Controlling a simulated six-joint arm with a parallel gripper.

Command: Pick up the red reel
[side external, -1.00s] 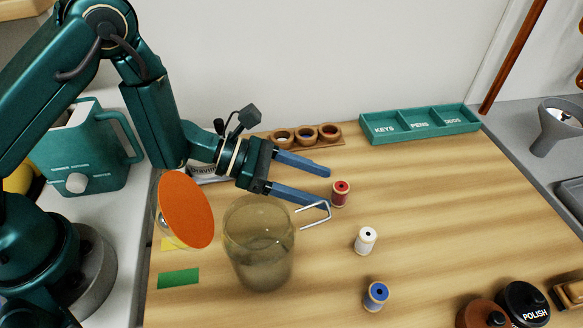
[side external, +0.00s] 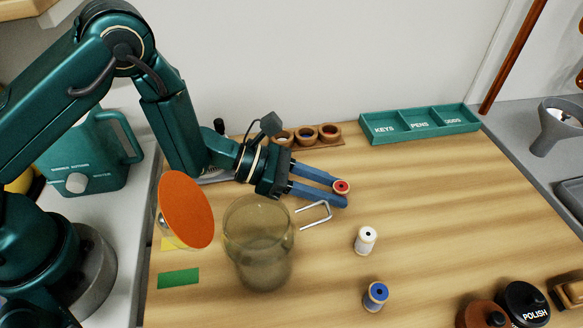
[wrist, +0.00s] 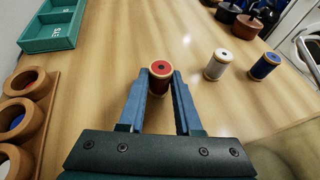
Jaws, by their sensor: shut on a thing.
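The red reel (side external: 342,186) has wooden ends and stands upright on the wooden table. It also shows in the wrist view (wrist: 160,70), between the tips of my blue fingers. My gripper (side external: 340,193) is shut on the red reel, one finger on each side of it. My gripper shows again in the wrist view (wrist: 161,80). In the side view the near finger hides the lower part of the reel, so I cannot tell whether it touches the table.
A white reel (side external: 366,240) and a blue reel (side external: 376,296) stand to the front. A glass jar (side external: 258,250) with a metal handle beside it is near my arm. A wooden holder (side external: 318,146) and a teal tray (side external: 467,127) lie at the back. Table right of the reel is clear.

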